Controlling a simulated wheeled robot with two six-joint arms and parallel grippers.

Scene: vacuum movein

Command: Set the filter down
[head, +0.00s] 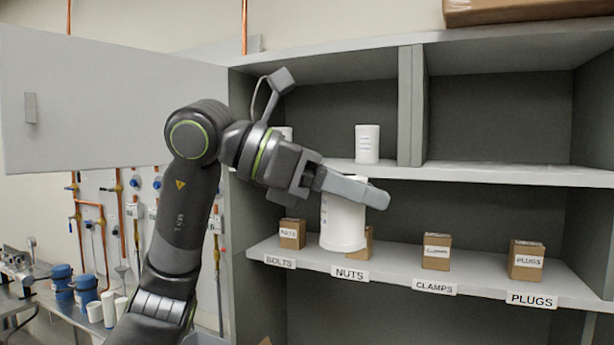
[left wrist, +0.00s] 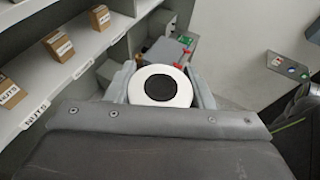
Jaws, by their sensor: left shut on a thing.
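The filter is a white cylinder (head: 342,222) held upright. My left gripper (head: 352,188) is shut on it near its top. In the left wrist view, the filter's round white end with a dark disc (left wrist: 160,86) sits between the two pale fingers. The filter appears in front of the lower shelf, clear of its edge, partly covering a box near the NUTS label. What lies directly under the filter is hidden. My right gripper is in neither view.
The lower shelf (head: 400,277) holds several small cardboard boxes, including the clamps box (head: 436,251) and plugs box (head: 526,260). Another white cylinder (head: 367,144) stands on the upper shelf. A cabinet door (head: 90,100) stands open left. Blue-and-white containers (head: 62,280) sit on a bench lower left.

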